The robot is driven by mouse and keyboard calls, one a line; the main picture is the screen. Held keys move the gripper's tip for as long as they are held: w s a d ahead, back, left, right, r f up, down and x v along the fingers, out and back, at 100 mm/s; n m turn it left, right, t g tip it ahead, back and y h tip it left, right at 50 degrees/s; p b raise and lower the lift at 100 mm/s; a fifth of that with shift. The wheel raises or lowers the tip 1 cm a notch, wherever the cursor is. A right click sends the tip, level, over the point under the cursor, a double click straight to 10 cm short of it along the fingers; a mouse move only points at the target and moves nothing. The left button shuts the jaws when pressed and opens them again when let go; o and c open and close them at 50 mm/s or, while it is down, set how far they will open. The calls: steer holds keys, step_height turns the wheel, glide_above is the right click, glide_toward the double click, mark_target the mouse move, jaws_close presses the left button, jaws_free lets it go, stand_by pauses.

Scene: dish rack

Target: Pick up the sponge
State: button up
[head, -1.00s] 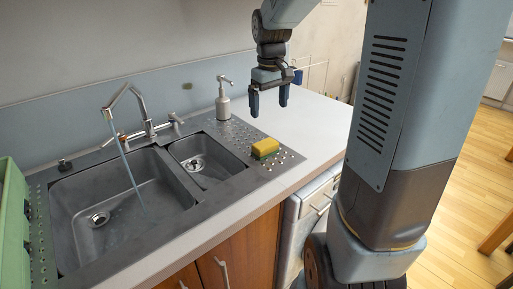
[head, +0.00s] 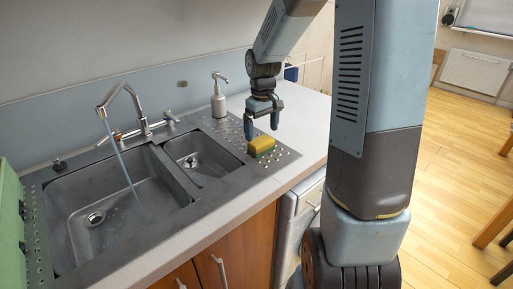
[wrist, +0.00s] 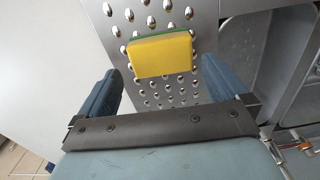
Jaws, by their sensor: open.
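The sponge (head: 261,144) is yellow with a green layer and lies on the perforated metal drainboard at the right end of the sink. In the wrist view the sponge (wrist: 160,55) shows its yellow face, with a thin green edge along the top. My gripper (head: 262,130) is open and empty, pointing down just above and behind the sponge in the head view. In the wrist view my gripper's two blue fingers (wrist: 164,85) stand wide apart, with the sponge ahead of the gap between them and not touching either.
The sink basins and the faucet (head: 138,118), with water running, lie farther left. A green rack (head: 10,225) is at the far left. The white countertop (head: 310,118) right of the drainboard is clear.

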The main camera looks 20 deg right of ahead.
mark_target(262, 140)
steer(key=shift+s+f, duration=0.1)
steer(key=shift+f, duration=2.5)
steer(key=shift+c, duration=0.3)
steer(key=c, duration=0.6)
